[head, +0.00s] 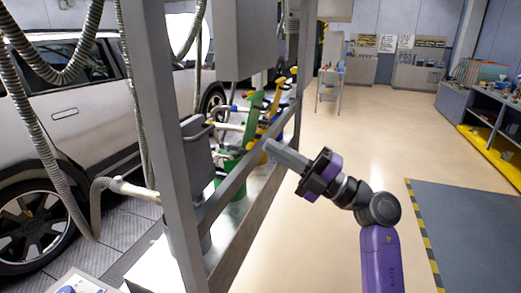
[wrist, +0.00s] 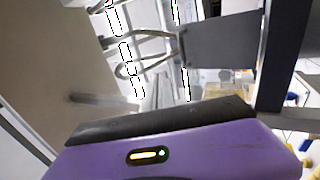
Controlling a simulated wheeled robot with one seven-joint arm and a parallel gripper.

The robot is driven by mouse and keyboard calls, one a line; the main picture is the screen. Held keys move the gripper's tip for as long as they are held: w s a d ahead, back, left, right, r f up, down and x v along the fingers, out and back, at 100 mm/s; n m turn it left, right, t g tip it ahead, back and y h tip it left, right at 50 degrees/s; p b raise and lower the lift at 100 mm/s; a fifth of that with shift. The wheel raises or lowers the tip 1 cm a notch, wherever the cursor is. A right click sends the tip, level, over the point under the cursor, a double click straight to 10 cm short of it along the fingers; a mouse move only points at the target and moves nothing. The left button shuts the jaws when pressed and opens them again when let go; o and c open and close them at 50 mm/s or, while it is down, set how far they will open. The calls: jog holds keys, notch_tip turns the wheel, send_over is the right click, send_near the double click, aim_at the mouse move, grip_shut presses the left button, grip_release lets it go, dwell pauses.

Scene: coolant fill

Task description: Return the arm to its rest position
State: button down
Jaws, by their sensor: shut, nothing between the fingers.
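My arm is purple and grey and reaches up and left from the lower middle in the head view. My gripper (head: 272,148) is shut and empty, with its tip by the grey metal frame (head: 235,183) of the fill station. I cannot tell in this view whether the tip touches the frame. In the wrist view, the purple and dark gripper housing (wrist: 170,150) fills the bottom.
Green and yellow fill nozzles (head: 250,120) hang in the station behind the frame. A silver car (head: 75,110) stands at the left, with a hose (head: 45,160) in front. Open floor (head: 350,170) lies to the right, near a dark mat (head: 470,230). A workbench (head: 490,110) stands at the far right.

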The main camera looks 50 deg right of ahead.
jog(key=shift+s+d, duration=0.1)
jog(key=shift+s, duration=0.2)
